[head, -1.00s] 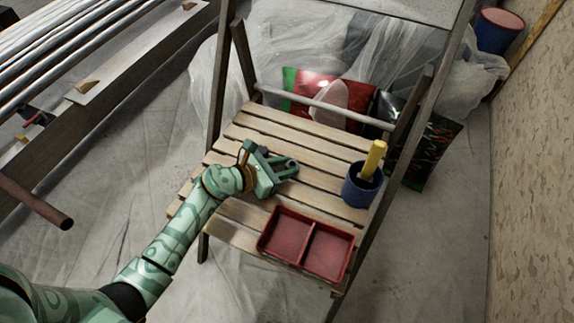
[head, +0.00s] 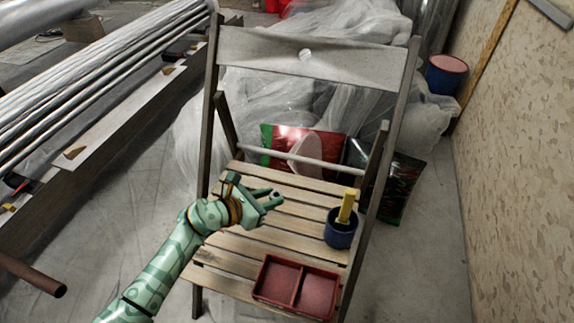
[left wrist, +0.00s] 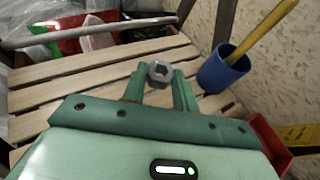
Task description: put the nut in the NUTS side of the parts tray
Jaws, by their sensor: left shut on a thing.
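My left gripper (head: 268,198) is above the slatted seat of the wooden chair, shut on a grey metal nut. The nut (left wrist: 159,72) sits between the two green fingertips in the left wrist view, with its hole facing the camera. In the head view the nut is small and partly hidden by the fingers. The red parts tray (head: 299,288), with two empty compartments split by a divider, sits on the front right of the seat, below and right of the gripper. No label is legible on it. Its edge shows at the lower right in the left wrist view (left wrist: 268,140). My right gripper is not in view.
A blue cup (head: 340,236) with a yellow-handled tool (head: 346,206) stands on the seat behind the tray. The chair's side frame (head: 374,190) rises at the right. Bags (head: 305,142) lie behind the chair's white crossbar. The slats left of the tray are clear.

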